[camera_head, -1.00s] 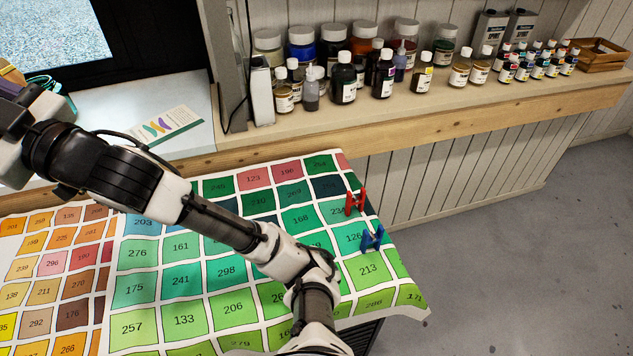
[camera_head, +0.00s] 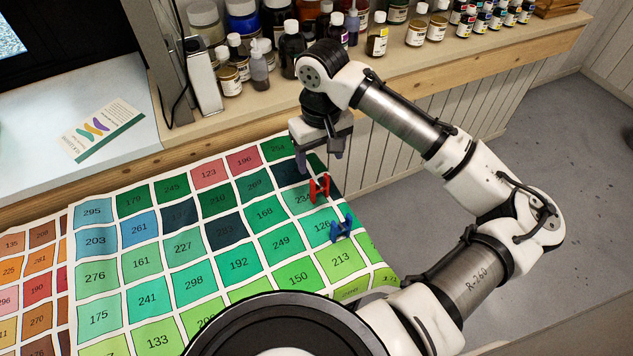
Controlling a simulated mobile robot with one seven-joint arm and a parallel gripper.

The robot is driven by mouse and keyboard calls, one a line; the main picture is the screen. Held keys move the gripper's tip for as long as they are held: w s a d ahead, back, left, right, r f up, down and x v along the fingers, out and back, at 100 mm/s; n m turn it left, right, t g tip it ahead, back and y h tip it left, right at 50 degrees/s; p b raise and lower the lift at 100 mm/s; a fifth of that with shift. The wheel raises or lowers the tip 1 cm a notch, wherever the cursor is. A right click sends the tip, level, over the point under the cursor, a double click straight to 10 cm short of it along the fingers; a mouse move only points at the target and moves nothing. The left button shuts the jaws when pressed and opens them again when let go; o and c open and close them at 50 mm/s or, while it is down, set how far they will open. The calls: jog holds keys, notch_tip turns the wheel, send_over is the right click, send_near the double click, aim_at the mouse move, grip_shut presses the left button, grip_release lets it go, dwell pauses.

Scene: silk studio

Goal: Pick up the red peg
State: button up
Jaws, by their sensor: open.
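The red peg (camera_head: 319,189) stands on the colour-chart cloth near its right edge, by the square marked 234. A blue peg (camera_head: 341,228) stands a little nearer to me, by the square marked 126. My gripper (camera_head: 318,160) is above and just behind the red peg, pointing down. Its fingers are apart and nothing shows between them. The red peg is in plain view, and I see no contact between it and the fingers.
A wooden shelf (camera_head: 400,75) runs behind the cloth, with several bottles and jars close behind my wrist. A pale board with a leaflet (camera_head: 100,128) lies at left. The cloth (camera_head: 190,280) is otherwise clear. Open floor (camera_head: 590,200) lies at right.

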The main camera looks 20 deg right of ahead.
aim_at(320, 186)
notch_tip(320, 186, down, 8)
jog(key=shift+r+p, duration=0.1)
jog(key=shift+p, duration=0.45)
jog(key=shift+w+f+p, duration=0.15)
jog(key=shift+f+p, duration=0.35)
jog(key=shift+f, duration=0.9)
jog(key=shift+w+f+p, duration=0.15)
jog(key=shift+f+p, duration=0.3)
jog(key=shift+f, duration=0.9)
jog(key=shift+c, duration=0.3)
jog(key=c, duration=1)
